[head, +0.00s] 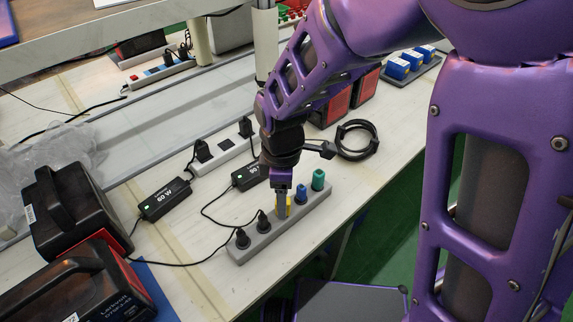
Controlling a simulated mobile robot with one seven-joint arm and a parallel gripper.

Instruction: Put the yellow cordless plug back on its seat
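The yellow cordless plug (289,207) shows as a narrow yellow patch at the grey power strip (260,247), between a black plug and a blue plug (301,194). My gripper (283,211) points down at it from above, and a grey finger hides part of the plug. I cannot tell whether the fingers are closed on it. The plug's lower end and its seat are hidden, so I cannot tell whether it sits in the strip or just above it.
A green plug (318,180) stands at the strip's far end. Two black plugs (263,221) with cables stand at its near end. Behind are a white strip (222,155) and a 60 W adapter (164,198). Black cases (75,212) stand at left; a coiled cable (357,141) lies right.

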